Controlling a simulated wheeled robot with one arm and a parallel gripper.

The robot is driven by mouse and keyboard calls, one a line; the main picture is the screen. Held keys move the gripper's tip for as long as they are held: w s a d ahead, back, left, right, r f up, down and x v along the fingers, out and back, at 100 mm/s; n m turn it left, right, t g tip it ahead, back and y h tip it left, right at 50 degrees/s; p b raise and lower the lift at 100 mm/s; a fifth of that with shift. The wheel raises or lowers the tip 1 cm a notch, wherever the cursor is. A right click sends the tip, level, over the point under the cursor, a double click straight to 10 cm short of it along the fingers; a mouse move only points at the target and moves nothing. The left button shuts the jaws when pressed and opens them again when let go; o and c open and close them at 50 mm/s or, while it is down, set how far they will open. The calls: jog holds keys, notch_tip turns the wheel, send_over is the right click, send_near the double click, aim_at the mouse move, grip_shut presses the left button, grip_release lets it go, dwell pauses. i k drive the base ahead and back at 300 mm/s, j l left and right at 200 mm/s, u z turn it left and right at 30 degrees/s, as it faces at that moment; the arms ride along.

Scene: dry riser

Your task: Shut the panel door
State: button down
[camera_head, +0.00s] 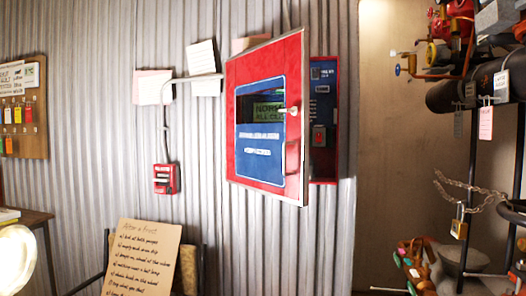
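The panel door (268,188) is a red door with a blue label plate and a dark window, on a wall cabinet in the middle of the view. It stands partly open, with its right edge swung out from the wall and its left side closer to the cabinet. A small pale knob (290,110) is near its right edge. The red cabinet (325,181) shows past that edge, with a blue inside panel (322,95). The door hides the rest of the cabinet. My gripper is not in view.
Papers (203,62) and a small red box (165,179) are on the corrugated wall left of the door. A handwritten board (143,258) stands below left. Dark pipes (465,92), a chain and a padlock (459,222) fill the right side. The wall below the door looks clear.

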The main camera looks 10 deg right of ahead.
aim_at(272, 160)
jog(key=k+j+z, duration=0.1)
jog(key=j, duration=0.35)
jog(key=k+j, duration=0.1)
jog(key=j, duration=0.3)
jog(key=k+j+z, duration=0.15)
jog(key=j, duration=0.3)
